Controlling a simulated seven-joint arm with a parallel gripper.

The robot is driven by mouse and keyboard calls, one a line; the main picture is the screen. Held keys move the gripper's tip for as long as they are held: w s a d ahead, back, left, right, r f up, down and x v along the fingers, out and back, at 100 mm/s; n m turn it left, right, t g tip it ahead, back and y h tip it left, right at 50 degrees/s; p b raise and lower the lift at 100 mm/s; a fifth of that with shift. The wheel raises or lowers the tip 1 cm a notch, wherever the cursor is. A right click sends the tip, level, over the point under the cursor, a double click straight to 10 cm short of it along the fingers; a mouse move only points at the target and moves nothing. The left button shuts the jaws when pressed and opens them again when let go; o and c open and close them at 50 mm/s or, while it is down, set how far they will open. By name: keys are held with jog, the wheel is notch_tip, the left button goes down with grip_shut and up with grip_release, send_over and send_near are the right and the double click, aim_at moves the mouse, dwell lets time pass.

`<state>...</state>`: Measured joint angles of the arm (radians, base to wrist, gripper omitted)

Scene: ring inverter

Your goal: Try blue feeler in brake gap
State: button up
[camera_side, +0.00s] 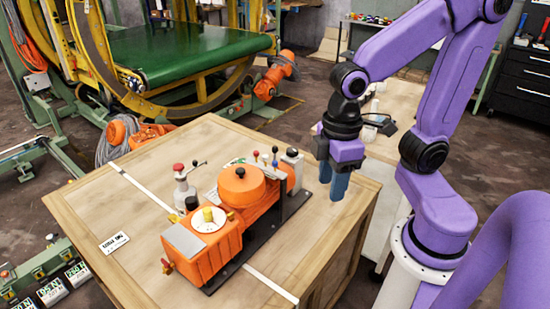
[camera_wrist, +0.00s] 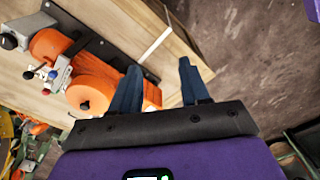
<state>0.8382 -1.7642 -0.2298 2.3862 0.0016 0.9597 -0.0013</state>
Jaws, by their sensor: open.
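An orange geared motor unit (camera_side: 241,186) lies on a dark base plate on the wooden crate top. By its far right end, small knobs stand in a row; one blue knob (camera_side: 275,150), likely the blue feeler, sits among red and dark ones. The blue knob also shows in the wrist view (camera_wrist: 53,75). A grey block (camera_side: 292,168) with a dark top stands at that end. The brake gap is too small to make out. My gripper (camera_side: 333,187) is open and empty, fingers down, right of the unit near the crate's right edge; it also shows in the wrist view (camera_wrist: 159,66).
A grey stand with a red knob and lever (camera_side: 183,187) is left of the unit. A white strap (camera_side: 145,189) crosses the crate top (camera_side: 110,205). The crate top's left side is mostly clear. A pale bench (camera_side: 395,105) with small items stands behind my gripper.

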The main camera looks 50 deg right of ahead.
jog(key=w+r+m, duration=0.2)
jog(key=w+m, duration=0.1)
jog(key=w, duration=0.5)
jog(key=r+m, duration=0.2)
jog(key=m, duration=0.6)
send_over(275, 162)
notch_tip(275, 162, down, 17)
jog(key=shift+r, duration=0.2)
